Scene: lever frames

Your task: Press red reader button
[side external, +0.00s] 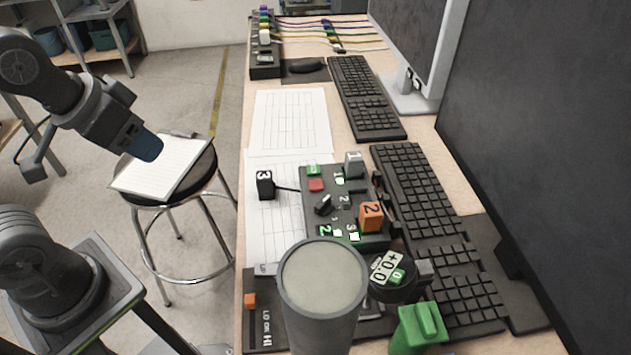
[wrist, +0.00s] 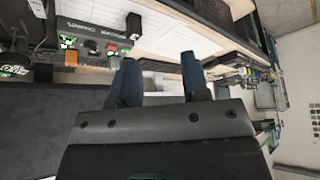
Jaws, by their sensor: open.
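The reader also shows at the upper left of the wrist view, where a small red patch (wrist: 112,47) looks like the button. My gripper (side external: 148,150) has blue fingers and hangs over the stool, left of the desk and well apart from the reader. In the wrist view my gripper's two fingers (wrist: 159,75) stand apart with nothing between them.
A grey cup (side external: 323,285) stands in front of the reader, with a round dial (side external: 392,278) and green block (side external: 418,325) to its right. Keyboards (side external: 415,190) and monitors lie beyond. Paper sheets (side external: 290,120) lie flat.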

